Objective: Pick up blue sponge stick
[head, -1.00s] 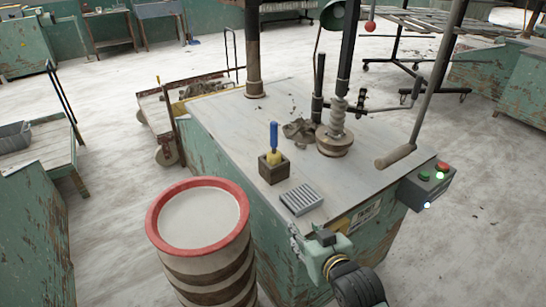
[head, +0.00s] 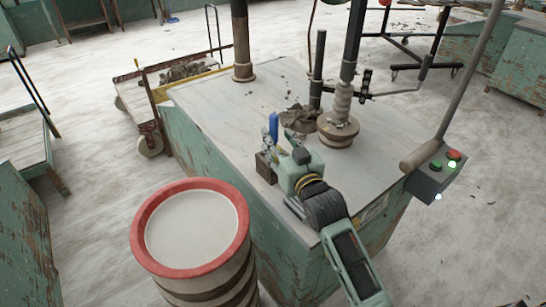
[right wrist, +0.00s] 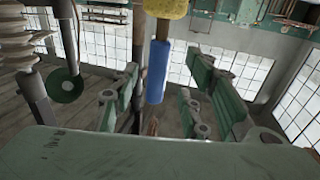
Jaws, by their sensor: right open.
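The blue sponge stick (head: 273,125) stands upright at the dark wooden block holder (head: 265,170) near the table's left edge. Its yellow sponge end is hidden by my gripper in the head view. In the right wrist view the blue handle (right wrist: 157,72) hangs below the yellow sponge (right wrist: 166,8), so that picture looks inverted. My right gripper (head: 269,150) is beside the stick, over the near side of the holder. In the right wrist view its open fingers (right wrist: 152,103) lie left and right of the handle, apart from it. My left gripper is not in view.
The grey table (head: 215,105) carries clay trimmings (head: 299,118) and a spindle with a round base (head: 338,130) behind the gripper. A ribbed grey block (head: 294,207) is mostly under my arm. A red-rimmed barrel (head: 147,212) stands at front left.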

